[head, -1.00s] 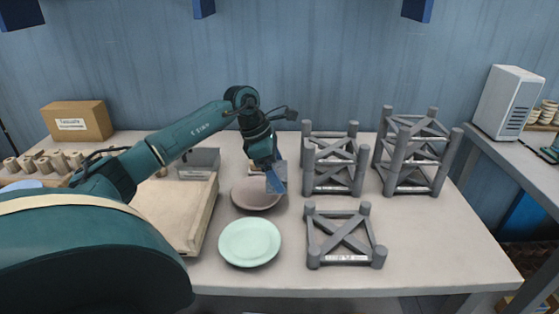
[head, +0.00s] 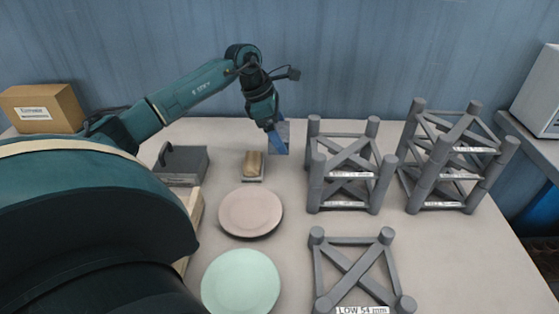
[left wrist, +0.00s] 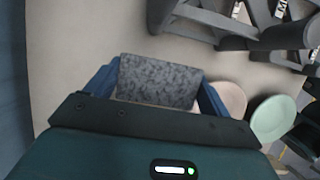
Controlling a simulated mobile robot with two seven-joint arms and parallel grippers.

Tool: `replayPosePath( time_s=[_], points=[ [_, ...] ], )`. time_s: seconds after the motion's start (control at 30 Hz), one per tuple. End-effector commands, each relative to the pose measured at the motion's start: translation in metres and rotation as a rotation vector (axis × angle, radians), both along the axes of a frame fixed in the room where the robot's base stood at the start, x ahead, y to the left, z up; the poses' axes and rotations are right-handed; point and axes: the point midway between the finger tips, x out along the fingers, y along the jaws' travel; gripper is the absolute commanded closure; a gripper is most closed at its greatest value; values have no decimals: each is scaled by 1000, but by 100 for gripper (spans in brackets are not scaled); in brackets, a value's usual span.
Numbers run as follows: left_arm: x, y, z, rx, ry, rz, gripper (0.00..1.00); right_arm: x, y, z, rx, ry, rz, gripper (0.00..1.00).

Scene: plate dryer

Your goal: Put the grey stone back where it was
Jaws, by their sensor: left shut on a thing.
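The grey stone is a speckled grey slab, seen between my blue fingers in the left wrist view (left wrist: 158,80). In the head view it (head: 284,131) shows at the back of the table, partly behind a finger. My left gripper (head: 278,138) is shut on it, pointing down. I cannot tell whether the stone touches the table. A tan block (head: 253,163) on a small grey holder stands just left and in front of the gripper. My right gripper is not in view.
A pink plate (head: 251,212) and a mint green plate (head: 241,283) lie in front. Grey racks (head: 345,165) stand to the right, with taller (head: 455,160) and low ones (head: 358,270). A grey handled box (head: 182,165) is left. Bare table lies around the stone.

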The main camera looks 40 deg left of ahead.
Motion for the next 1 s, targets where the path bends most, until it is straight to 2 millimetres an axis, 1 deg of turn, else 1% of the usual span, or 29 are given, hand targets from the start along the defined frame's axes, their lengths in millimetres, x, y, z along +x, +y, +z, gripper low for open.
replayPosePath(
  time_s=[0.2, 0.3, 0.47, 0.67, 0.73, 1.0],
  points=[
    [-1, -1, -41, -2, 6, 1, 43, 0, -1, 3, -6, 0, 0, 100],
    [-1, 0, -53, -1, 3, 0, 43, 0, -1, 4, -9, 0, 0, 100],
    [0, 0, -64, -2, 2, 1, 43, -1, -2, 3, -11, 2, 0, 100],
    [-1, -1, -92, -3, 4, 1, 43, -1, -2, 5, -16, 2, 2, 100],
    [-1, 0, -96, 0, 2, 1, 43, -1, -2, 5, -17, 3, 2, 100],
    [0, 0, -98, 1, 1, 0, 43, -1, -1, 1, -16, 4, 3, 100]
  ],
)
